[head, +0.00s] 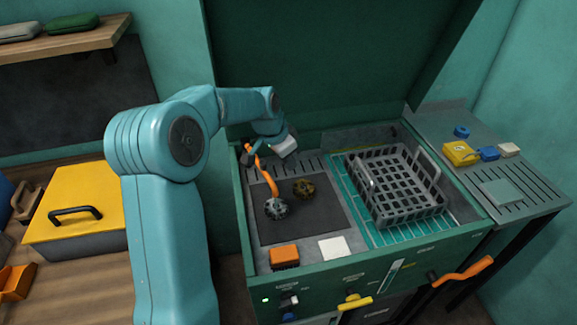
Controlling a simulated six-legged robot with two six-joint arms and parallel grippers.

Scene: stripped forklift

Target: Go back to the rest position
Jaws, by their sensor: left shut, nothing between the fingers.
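My left arm rises from the bottom left and bends over the back left of the green machine (237,230). My left gripper (248,157) is small and partly hidden behind the wrist, above the rear left of the machine's top. It is shut with nothing in it. An orange curved handle (262,170) shows just below it, leading down to a grey round part (276,208) on a dark mat (318,218). My right gripper is not in view.
A brown round part (304,188) lies on the mat. A grey basket (392,186) stands at right. A side table (420,124) holds yellow and blue parts. The raised green lid (310,60) stands behind the arm. A yellow-lidded box (90,190) sits at left.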

